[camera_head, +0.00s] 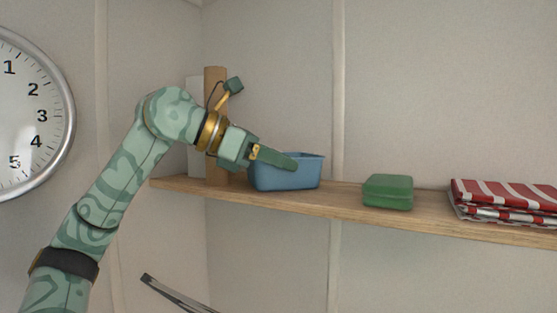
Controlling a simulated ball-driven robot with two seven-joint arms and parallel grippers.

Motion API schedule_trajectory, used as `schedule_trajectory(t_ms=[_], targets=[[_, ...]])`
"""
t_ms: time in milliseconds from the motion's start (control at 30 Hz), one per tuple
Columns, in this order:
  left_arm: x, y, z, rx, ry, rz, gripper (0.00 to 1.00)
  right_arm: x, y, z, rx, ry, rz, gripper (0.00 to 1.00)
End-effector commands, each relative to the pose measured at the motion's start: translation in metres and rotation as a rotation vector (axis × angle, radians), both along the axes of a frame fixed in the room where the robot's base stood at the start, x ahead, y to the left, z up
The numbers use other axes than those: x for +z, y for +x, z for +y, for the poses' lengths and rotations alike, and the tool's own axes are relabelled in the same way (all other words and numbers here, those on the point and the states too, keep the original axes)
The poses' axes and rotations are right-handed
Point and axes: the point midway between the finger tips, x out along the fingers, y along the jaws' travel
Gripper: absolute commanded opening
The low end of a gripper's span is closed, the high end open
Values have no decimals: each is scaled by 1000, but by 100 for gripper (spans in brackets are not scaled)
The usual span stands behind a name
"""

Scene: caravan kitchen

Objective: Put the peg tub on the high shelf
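The peg tub is a blue, open-topped tub (290,180) at the left part of the wooden high shelf (345,204). It looks upright, with its base at the shelf board. No pegs can be made out in it. My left gripper (283,161) reaches in from the left at the tub's near rim. One green finger lies across the rim and overlaps the tub's upper left part. The other finger is hidden, so I cannot tell whether the gripper holds the rim or is apart from it. My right gripper is out of view.
A green box (388,191) sits on the shelf right of the tub, with bare board between. A folded red-and-white striped cloth (505,200) lies farther right. A wall clock (30,115) hangs at the left.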

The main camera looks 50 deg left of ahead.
Motion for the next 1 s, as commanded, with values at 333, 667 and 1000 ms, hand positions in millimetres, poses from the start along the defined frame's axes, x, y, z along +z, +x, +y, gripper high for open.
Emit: schedule_trajectory(t_ms=[333,667,1000], targets=[[6,-6,4,4,-1,0,24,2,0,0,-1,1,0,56],[33,-68,33,5,0,-1,24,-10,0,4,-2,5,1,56],[49,-101,47,0,-1,2,24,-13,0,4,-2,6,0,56]])
